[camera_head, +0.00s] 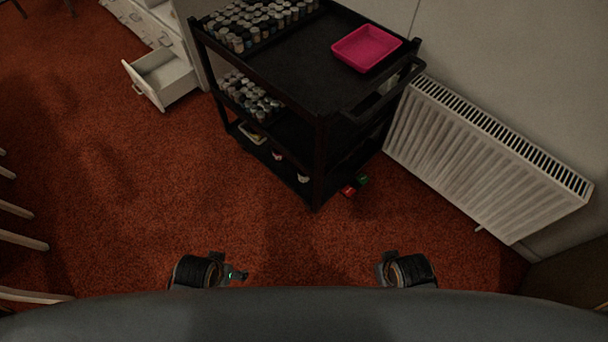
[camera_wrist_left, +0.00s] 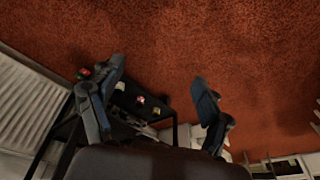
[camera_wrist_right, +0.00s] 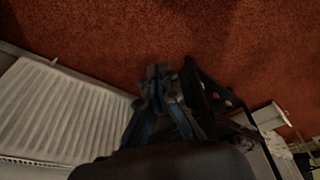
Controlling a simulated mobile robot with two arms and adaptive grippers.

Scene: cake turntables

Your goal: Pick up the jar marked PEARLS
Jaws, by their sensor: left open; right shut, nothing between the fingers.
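Many small jars (camera_head: 262,22) stand in a rack on the top shelf of a black trolley (camera_head: 300,70), and more jars (camera_head: 250,98) stand on its middle shelf. They are too small to read, so I cannot tell which is marked PEARLS. My left gripper (camera_wrist_left: 160,92) is open and empty in the left wrist view, well short of the trolley. My right gripper (camera_wrist_right: 158,72) is shut with nothing in it, also away from the trolley. In the head view both wrists show low at the bottom edge, over the carpet.
A pink tray (camera_head: 366,48) sits on the trolley top. A white radiator (camera_head: 480,160) lines the wall at right. A white drawer (camera_head: 162,78) stands open at left. Small red and green items (camera_head: 349,190) lie by the trolley's foot. Red carpet (camera_head: 130,190) is clear in front.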

